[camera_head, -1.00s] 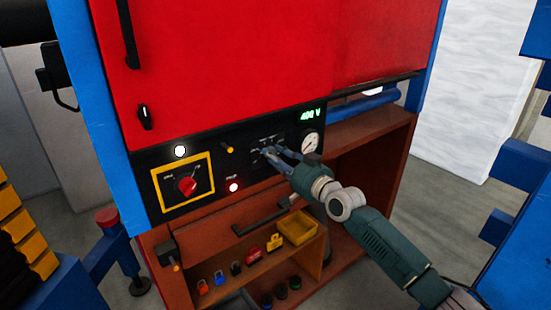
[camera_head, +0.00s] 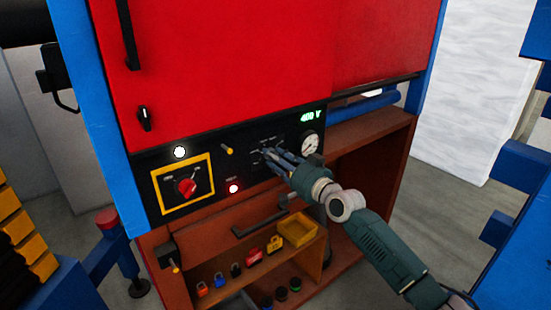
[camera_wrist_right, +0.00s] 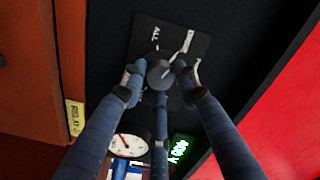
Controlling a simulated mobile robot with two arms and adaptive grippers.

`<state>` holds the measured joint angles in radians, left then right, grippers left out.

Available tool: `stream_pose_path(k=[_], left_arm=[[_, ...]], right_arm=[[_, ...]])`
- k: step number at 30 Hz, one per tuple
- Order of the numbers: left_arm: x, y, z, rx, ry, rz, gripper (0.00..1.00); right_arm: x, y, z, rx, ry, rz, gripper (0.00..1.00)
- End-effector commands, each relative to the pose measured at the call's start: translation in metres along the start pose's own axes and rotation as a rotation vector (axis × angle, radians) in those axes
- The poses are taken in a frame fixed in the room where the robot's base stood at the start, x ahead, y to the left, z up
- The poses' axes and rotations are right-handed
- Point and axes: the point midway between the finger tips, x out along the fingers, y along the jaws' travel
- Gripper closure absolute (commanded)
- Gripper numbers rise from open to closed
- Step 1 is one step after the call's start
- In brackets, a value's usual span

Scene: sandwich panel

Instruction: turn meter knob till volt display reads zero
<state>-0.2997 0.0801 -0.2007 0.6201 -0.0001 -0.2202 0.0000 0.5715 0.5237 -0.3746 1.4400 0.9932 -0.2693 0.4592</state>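The meter knob (camera_wrist_right: 160,73) is a small grey round knob on a dark plate with white lettering, seen in the right wrist view. My right gripper (camera_wrist_right: 161,76) has its blue fingers spread around the knob, with a narrow gap seeming to show at the sides; contact is hard to judge. In the head view my right gripper (camera_head: 272,157) is at the black panel and partly hides the knob area. The green volt display (camera_head: 310,116) reads 400 V; it also shows upside down in the wrist view (camera_wrist_right: 180,150). My left gripper is not in view.
A round white gauge (camera_head: 309,144) sits just right of the gripper. A shelf below holds padlocks and a yellow bin (camera_head: 297,229).

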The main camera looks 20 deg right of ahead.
Motion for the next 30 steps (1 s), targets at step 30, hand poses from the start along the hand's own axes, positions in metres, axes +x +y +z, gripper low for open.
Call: stream_pose_path(k=[30], left_arm=[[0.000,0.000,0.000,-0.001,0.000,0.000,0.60]], right_arm=[[-0.109,0.002,0.001,-0.002,-0.002,0.002,0.53]])
